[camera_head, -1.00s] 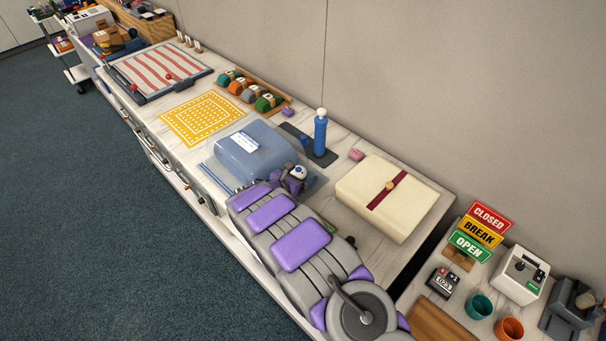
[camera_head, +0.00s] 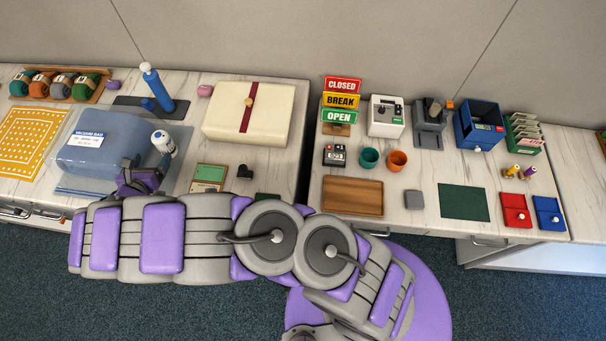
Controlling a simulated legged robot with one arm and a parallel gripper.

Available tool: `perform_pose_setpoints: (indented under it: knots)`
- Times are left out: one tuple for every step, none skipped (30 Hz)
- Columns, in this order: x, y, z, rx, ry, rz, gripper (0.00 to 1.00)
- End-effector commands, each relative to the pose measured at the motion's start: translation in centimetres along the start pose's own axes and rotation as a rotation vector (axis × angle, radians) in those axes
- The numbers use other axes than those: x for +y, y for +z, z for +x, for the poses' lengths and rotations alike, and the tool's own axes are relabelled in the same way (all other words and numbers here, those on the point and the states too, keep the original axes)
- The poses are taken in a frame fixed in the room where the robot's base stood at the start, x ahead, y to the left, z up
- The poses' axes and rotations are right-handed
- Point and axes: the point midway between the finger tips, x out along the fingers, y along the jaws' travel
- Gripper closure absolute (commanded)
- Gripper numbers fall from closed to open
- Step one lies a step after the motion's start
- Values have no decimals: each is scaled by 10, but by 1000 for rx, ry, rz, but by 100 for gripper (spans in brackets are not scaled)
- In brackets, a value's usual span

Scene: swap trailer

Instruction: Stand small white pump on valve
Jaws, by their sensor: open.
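The vacuum bag (camera_head: 105,148) is a puffed blue-grey bag with a white label, lying at the left of the counter. A small white pump (camera_head: 163,141) with a dark marking shows at the bag's right edge. I cannot tell whether it rests on the bag or beside it. No valve can be made out; it may be hidden by the pump or gripper. My gripper (camera_head: 141,178) is open, just below and left of the white pump in the picture. A gap seems to show between them, but contact is unclear.
A tall blue bottle-shaped pump (camera_head: 152,85) stands behind on a dark mat. A cream box (camera_head: 250,112) with a red band lies to the right. Signs (camera_head: 340,100), cups and a wooden board (camera_head: 352,196) fill the right-hand counter. My arm stretches along the front edge.

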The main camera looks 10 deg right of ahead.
Motion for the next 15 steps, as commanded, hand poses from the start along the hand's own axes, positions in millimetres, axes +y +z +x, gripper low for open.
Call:
perform_pose_setpoints:
  knots:
    - [-5,6,3,-2,-10,11,14]
    - [-9,10,5,-3,-20,21,14]
    - [-16,19,9,-5,-39,41,14]
    - [-24,27,12,-7,-57,60,14]
    - [-32,36,16,-9,-78,82,14]
    - [-46,49,22,-12,-113,117,14]
    - [-58,59,27,-14,-142,144,14]
    - [-71,69,31,-16,-173,172,14]
    - [-89,84,36,-19,-216,216,14]
    - [-102,94,39,-21,-246,250,14]
    - [-116,103,42,-23,-277,280,14]
    - [-133,115,45,-25,-317,323,14]
    - [-146,124,47,-28,-346,357,14]
    - [-160,132,48,-30,-376,389,14]
    - [-178,142,49,-32,-418,430,14]
